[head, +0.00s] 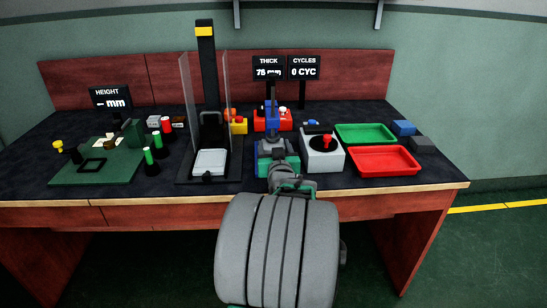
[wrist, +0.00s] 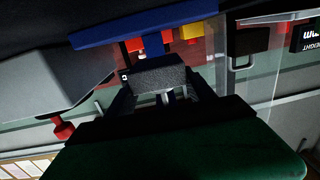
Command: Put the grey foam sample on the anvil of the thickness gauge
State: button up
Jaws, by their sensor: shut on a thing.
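The grey foam sample (wrist: 158,77) is a speckled grey block between the two dark fingers of my gripper (wrist: 157,88) in the wrist view. My gripper is shut on it. The wrist view is upside down. The blue base of the thickness gauge (wrist: 105,36) lies at its top edge, with the blue column behind the foam. In the head view the gauge (head: 269,107) stands mid-table, and my gripper (head: 272,148) is in front of it, hiding most of its base. I cannot tell whether the foam touches the anvil.
A grey box with a red button (head: 323,152) stands close right of my gripper. A press with clear side panels (head: 209,130) stands left. A green tray (head: 366,133) and a red tray (head: 385,160) lie right. The thickness display (head: 269,68) reads about 76 mm.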

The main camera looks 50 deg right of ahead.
jog(key=shift+w+d+f+b, duration=0.2)
jog(key=shift+f+b, duration=0.1)
jog(key=shift+f, duration=0.55)
jog(key=shift+w+d+f+b, duration=0.15)
jog(key=shift+f+b, duration=0.15)
jog(key=shift+f, duration=0.55)
jog(key=shift+f, duration=0.2)
jog(key=o, duration=1.3)
jog(key=shift+r, duration=0.15)
jog(key=shift+s+a+r, duration=0.1)
jog(key=shift+s+a, duration=0.05)
jog(key=shift+s, duration=0.05)
jog(key=p+v, duration=0.1)
jog(key=v, duration=1)
jog(key=shift+s+a, duration=0.2)
